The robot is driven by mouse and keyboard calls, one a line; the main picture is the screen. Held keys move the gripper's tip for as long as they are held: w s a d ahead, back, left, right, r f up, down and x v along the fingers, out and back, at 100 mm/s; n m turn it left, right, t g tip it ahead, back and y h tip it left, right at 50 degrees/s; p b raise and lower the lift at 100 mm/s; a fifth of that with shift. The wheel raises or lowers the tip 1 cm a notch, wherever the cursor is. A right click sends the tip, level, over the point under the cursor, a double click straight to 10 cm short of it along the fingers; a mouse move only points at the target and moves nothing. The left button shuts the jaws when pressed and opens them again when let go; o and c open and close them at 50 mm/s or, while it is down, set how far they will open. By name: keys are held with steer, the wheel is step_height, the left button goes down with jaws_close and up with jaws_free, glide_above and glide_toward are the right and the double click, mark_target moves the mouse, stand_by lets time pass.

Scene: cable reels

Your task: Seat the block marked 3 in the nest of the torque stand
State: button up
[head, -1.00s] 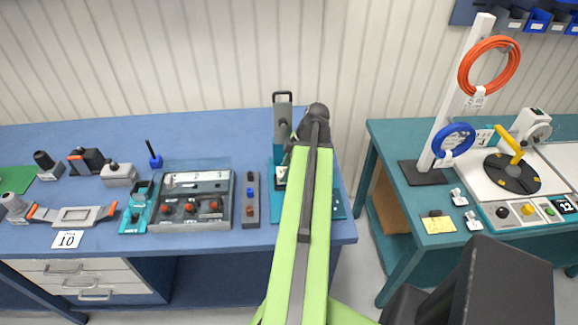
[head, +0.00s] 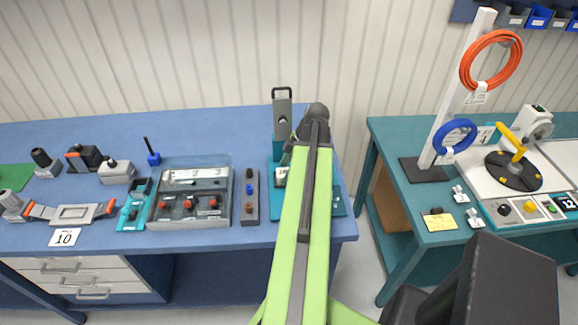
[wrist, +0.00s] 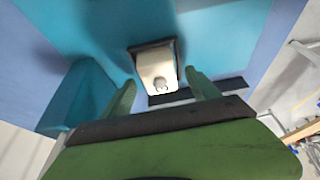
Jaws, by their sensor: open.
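In the wrist view a pale block (wrist: 155,66) with a round knob stands by a dark edge on a teal surface (wrist: 100,25). My gripper (wrist: 160,78) is open, one finger on each side of the block, with gaps visible. In the head view the torque stand (head: 282,118), a grey upright on a teal base (head: 336,203), is at the right end of the blue bench.
Left of the stand are a narrow grey strip with knobs (head: 250,197) and a grey tray (head: 221,215). Several small blocks and tools lie further left on the blue bench (head: 225,130). A teal bench (head: 395,128) with cable reels stands right, across a gap.

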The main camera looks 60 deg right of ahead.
steer(key=shift+r, duration=0.1)
steer(key=p+v, duration=1.6)
steer(key=v, duration=0.1)
steer(key=shift+s+r, duration=0.1)
steer(key=shift+s, duration=0.05)
